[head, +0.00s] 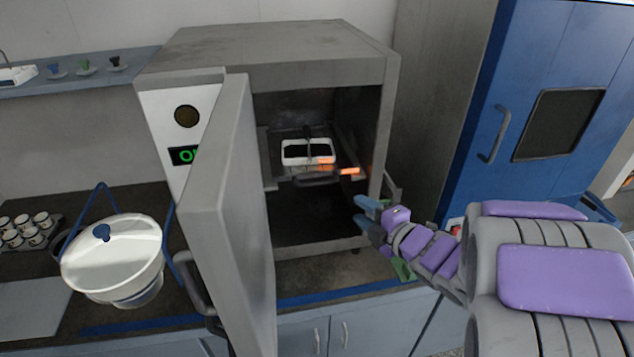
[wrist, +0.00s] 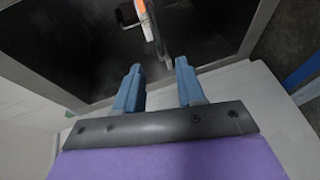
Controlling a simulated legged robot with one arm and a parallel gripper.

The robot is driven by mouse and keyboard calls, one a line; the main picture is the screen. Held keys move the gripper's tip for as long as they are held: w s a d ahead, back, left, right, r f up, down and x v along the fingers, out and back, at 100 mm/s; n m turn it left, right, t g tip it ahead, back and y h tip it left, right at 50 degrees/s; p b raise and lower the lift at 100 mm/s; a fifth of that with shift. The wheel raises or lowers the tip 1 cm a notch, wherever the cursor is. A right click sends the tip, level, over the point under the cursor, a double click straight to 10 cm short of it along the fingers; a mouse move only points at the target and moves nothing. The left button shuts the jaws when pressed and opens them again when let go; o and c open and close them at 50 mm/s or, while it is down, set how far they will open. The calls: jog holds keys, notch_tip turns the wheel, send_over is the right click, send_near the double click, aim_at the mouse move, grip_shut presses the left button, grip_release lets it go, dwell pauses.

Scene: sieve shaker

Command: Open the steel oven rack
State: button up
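The steel oven (head: 270,45) stands on the counter with its thick grey door (head: 235,200) swung open toward the left. Inside, a rack with a front handle (head: 318,181) sits at mid height and appears pushed in. A white tray with dark contents (head: 307,151) rests on the rack. My gripper (head: 362,212) is in front of the oven opening, at its lower right. In the wrist view, the two blue fingers (wrist: 158,85) are apart with nothing held between them. The oven's dark inside and a thin grey bar (wrist: 160,45) lie beyond the fingertips.
A white lidded bucket (head: 115,255) with a blue handle stands left of the oven door. Several small cups (head: 25,230) sit at the far left. A blue cabinet (head: 540,100) with a window is on the right. Glowing orange light shows inside the oven.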

aim_at(317, 184)
jog(key=shift+a, duration=0.1)
jog(key=x, duration=0.8)
jog(key=p+x, duration=0.1)
jog(key=x, duration=0.8)
jog(key=shift+a, duration=0.45)
jog(key=shift+s, duration=0.1)
grip_shut()
jog(key=shift+f, duration=0.1)
